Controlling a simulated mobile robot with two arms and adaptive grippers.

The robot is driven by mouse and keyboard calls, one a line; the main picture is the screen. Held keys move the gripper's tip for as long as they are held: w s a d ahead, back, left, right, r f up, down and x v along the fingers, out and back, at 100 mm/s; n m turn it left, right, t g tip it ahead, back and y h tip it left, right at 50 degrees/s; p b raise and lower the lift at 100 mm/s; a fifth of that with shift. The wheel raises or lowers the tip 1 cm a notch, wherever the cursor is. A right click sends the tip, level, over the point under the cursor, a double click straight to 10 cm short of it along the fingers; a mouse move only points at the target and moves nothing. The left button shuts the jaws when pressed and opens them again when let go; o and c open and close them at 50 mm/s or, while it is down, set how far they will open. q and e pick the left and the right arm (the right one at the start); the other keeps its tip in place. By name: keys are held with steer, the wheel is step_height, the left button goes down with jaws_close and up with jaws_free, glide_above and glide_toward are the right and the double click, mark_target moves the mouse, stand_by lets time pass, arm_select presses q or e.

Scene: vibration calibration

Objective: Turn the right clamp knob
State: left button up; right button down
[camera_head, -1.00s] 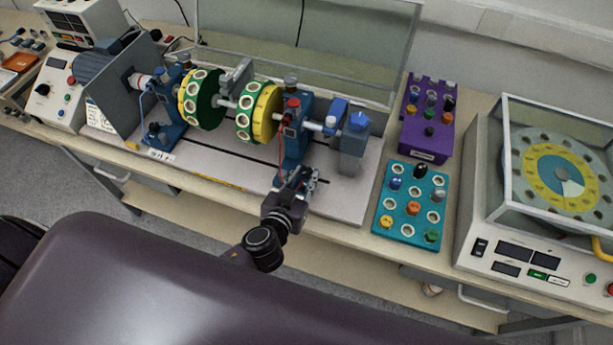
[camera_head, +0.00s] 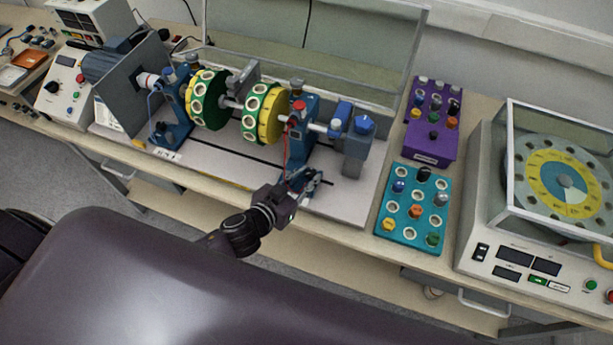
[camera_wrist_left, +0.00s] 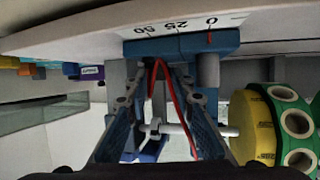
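The right support stand (camera_head: 300,130) is a blue upright with a red cap, beside the green and yellow disc. It also shows in the wrist view as a blue block (camera_wrist_left: 185,45) over a scale marked 0, 25, 50. My left gripper (camera_head: 304,180) is at the front foot of this stand. In the wrist view the left gripper (camera_wrist_left: 160,80) has its fingers apart, with a red cable and part of the stand between them. The clamp knob at the foot is not clearly visible; the gripper covers that area. My right gripper is not in view.
The left stand (camera_head: 174,105) has a dark knob (camera_head: 160,127) at its foot. A teal tray (camera_head: 413,207) and a purple rack (camera_head: 432,122) are to the right, before a glass-covered disc machine (camera_head: 555,185). A clear shield (camera_head: 310,50) stands behind the rig.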

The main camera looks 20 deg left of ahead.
arm_select(q)
steer(key=o, duration=0.4)
steer(key=shift+o, duration=0.2)
steer(key=shift+a, duration=0.1)
steer(key=shift+s, duration=0.15)
steer(key=v, duration=0.6)
steer(key=shift+s+r, duration=0.45)
steer(key=shift+s, duration=0.35)
steer(key=shift+a, duration=0.1)
